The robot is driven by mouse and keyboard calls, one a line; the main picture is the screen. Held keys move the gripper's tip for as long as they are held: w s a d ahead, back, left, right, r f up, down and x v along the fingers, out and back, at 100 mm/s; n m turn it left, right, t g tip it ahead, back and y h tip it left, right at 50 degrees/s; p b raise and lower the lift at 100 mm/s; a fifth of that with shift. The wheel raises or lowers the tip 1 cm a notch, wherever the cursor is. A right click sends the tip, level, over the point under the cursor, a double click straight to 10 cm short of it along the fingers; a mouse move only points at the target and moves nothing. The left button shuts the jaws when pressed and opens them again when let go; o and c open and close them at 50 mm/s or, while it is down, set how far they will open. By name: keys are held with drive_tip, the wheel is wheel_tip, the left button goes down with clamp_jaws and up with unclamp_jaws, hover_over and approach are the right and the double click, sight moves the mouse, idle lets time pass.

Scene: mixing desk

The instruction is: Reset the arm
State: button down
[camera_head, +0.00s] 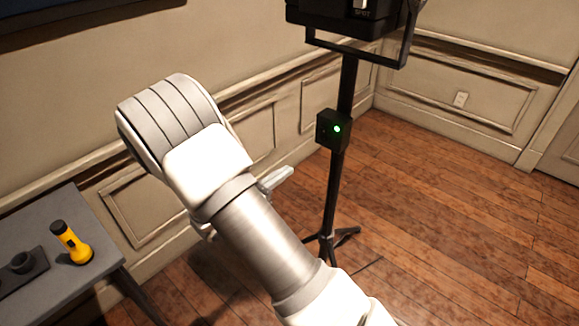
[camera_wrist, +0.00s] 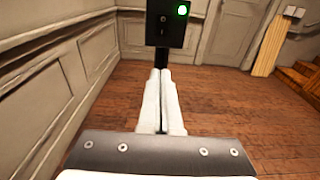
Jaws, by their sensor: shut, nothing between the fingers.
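My gripper (camera_wrist: 161,72) shows in the wrist view with its two pale fingers together and nothing between them. It points toward a black stand with a small black box (camera_wrist: 168,22) that has a lit green light. In the head view my white and grey arm reaches up from the bottom, and a small part of my gripper (camera_head: 279,179) shows to the right of the wrist, left of the stand's pole (camera_head: 334,190). The rest of the gripper is hidden behind the arm. I cannot tell exactly how far the fingertips are from the box.
A grey table (camera_head: 70,207) at the left bears a yellow flashlight (camera_head: 72,243) and a dark holder (camera_head: 22,265). A black device (camera_head: 345,18) tops the stand. Panelled walls stand behind; the wooden floor (camera_head: 460,220) at the right is clear. Wooden steps (camera_wrist: 296,76) show at the right in the wrist view.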

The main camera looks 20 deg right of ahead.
idle(0.4)
drive_tip(key=s+d+r+m+g+y+p, duration=0.3)
drive_tip(key=s+d+r+m+g, duration=0.1)
drive_tip(key=s+r+m, duration=0.35)
drive_tip(key=s+d+r+m+g+y+p, duration=0.25)
drive_tip(key=s+r+m+g, duration=0.25)
drive_tip(key=s+r+m, duration=0.25)
drive_tip(key=s+a+r+m+t+y+p, duration=0.2)
drive_tip(key=s+a+r+m+y, duration=0.1)
drive_tip(key=s+r, duration=0.3)
drive_tip(key=s+a+r+m+t+y+p, duration=0.2)
drive_tip(key=s+a+r+m+t+y, duration=0.1)
drive_tip(key=s+a+r+m+y, duration=0.1)
wheel_tip(320, 180, up, 4)
drive_tip(key=s+m+y, duration=0.1)
drive_tip(key=m, duration=0.1)
drive_tip(key=shift+s+a+m+y+p, duration=0.2)
drive_tip(key=shift+s+m+y+p, duration=0.1)
drive_tip(key=shift+s+y+p, duration=0.05)
drive_tip(key=shift+f, duration=0.1)
